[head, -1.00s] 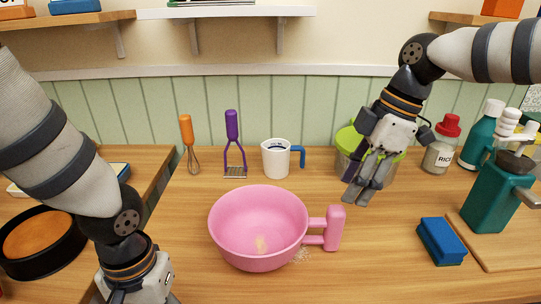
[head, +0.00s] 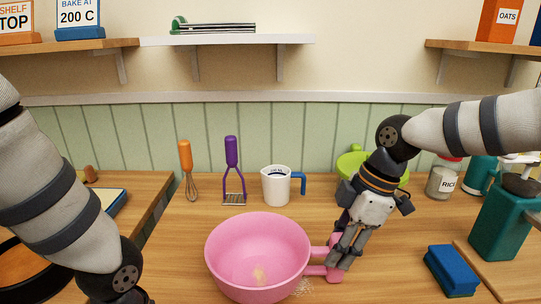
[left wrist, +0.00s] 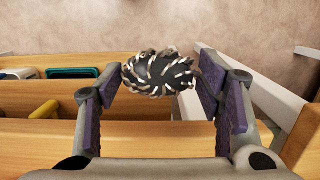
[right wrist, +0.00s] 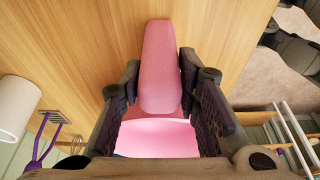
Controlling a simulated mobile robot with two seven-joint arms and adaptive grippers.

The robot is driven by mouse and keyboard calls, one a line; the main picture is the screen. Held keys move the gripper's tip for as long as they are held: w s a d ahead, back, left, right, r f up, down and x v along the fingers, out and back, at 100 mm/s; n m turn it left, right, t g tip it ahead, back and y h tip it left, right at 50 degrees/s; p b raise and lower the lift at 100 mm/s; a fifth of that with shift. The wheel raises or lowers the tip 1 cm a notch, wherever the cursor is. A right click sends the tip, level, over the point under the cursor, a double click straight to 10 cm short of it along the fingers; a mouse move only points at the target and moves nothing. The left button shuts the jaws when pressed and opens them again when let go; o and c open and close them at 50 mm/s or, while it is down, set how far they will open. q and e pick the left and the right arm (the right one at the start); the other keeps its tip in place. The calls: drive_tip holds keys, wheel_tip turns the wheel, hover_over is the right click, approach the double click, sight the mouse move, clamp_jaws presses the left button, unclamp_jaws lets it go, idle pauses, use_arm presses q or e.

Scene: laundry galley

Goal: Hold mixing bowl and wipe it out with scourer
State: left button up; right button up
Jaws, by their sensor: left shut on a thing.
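The pink mixing bowl (head: 225,250) stands upright on the wooden counter, with a pale residue patch inside. Its handle (right wrist: 160,60) points right in the head view. My right gripper (head: 338,258) is at the handle; in the right wrist view the handle lies between its open fingers (right wrist: 158,75). I cannot tell whether a finger touches it. My left gripper (left wrist: 163,92) is shut on the scourer (left wrist: 156,72), a dark pad with whitish strands. In the head view the left fingers and scourer are below the frame.
A white jug (head: 276,187), purple masher (head: 233,170), orange whisk (head: 186,165) and green-lidded container (head: 352,160) are behind the bowl. A dark pan (head: 30,262) is at left. Crumbs lie near the bowl handle.

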drive_tip(key=shift+o, duration=0.9)
clamp_jaws()
drive_tip(key=shift+f, duration=0.15)
drive_tip(key=o, duration=0.7)
unclamp_jaws()
clamp_jaws()
idle(1.3)
